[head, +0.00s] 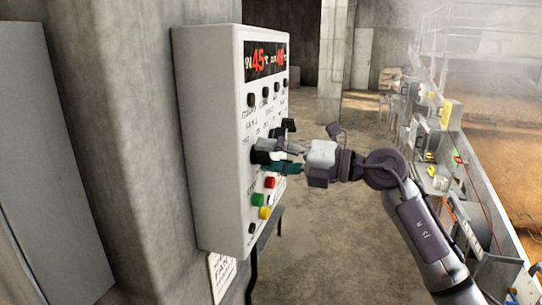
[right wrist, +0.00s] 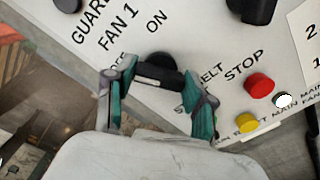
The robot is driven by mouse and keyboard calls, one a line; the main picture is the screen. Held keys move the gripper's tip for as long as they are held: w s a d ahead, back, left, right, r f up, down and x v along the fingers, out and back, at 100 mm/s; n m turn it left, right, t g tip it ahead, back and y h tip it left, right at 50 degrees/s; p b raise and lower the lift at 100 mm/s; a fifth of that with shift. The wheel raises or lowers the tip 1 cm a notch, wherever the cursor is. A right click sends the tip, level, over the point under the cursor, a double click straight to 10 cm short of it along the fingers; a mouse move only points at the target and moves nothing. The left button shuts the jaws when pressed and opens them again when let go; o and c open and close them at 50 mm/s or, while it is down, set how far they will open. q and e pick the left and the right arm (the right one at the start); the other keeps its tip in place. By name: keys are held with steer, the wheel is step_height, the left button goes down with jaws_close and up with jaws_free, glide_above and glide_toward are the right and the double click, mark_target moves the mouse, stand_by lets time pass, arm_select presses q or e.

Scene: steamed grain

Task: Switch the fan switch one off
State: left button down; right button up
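A white control box (head: 215,130) hangs on a concrete pillar, its front carrying a display, black knobs and coloured buttons. The fan 1 switch is a black rotary knob (right wrist: 158,70) under the printed words FAN 1, OFF and ON in the right wrist view. My right gripper (right wrist: 160,78) is at this knob, one finger on each side, the tips close to its edges. I cannot tell whether they press on it. In the head view my right gripper (head: 274,156) reaches the panel front from the right and partly hides the knobs there. My left gripper is not in view.
Red (right wrist: 259,86) and yellow (right wrist: 247,122) buttons sit right of the knob, and a green button (head: 258,200) is low on the panel. Another black knob (right wrist: 252,10) is above right. A cluttered bench (head: 440,175) runs along the right; the floor between is clear.

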steer(key=c, duration=0.4)
steer(key=n+b, duration=0.1)
steer(key=b, duration=0.2)
steer(key=shift+f+n, duration=0.25)
steer(key=shift+n, duration=0.15)
steer(key=shift+r+n, duration=0.15)
steer(key=shift+n, duration=0.25)
steer(key=shift+r, duration=0.1)
steer(key=o, duration=1.2)
steer(key=v, duration=1.2)
